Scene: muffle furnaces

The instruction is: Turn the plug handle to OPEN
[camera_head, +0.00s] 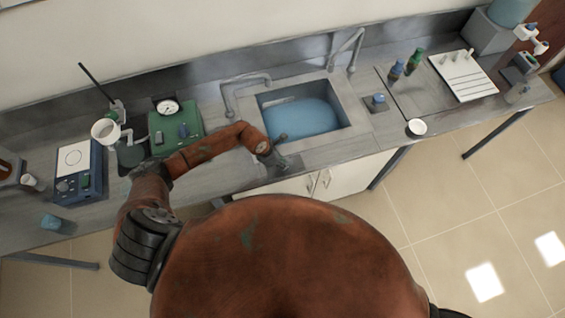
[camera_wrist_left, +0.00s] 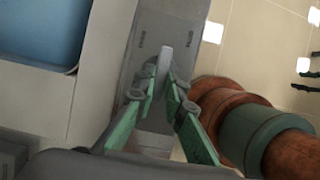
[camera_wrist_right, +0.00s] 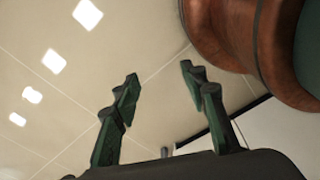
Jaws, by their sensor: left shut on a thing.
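The plug handle (camera_wrist_left: 165,58) is a light grey bar on a grey plate (camera_wrist_left: 180,20) beside the sink. Two small labels on the plate are too blurred to read. My left gripper (camera_wrist_left: 162,88) has its green fingers closed around the handle, which sticks out beyond the fingertips. The handle's base is hidden by the fingers. In the head view my left gripper (camera_head: 277,160) is at the sink's front edge. My right gripper (camera_wrist_right: 159,76) shows in the right wrist view, its fingers apart and empty over the floor.
The sink (camera_head: 305,110) holds blue water, with grey taps (camera_head: 240,82) behind it. A green device with a gauge (camera_head: 178,128) and a blue stirrer (camera_head: 78,172) stand left. Bottles (camera_head: 396,70), a white cup (camera_head: 416,127) and a white rack (camera_head: 463,76) stand right.

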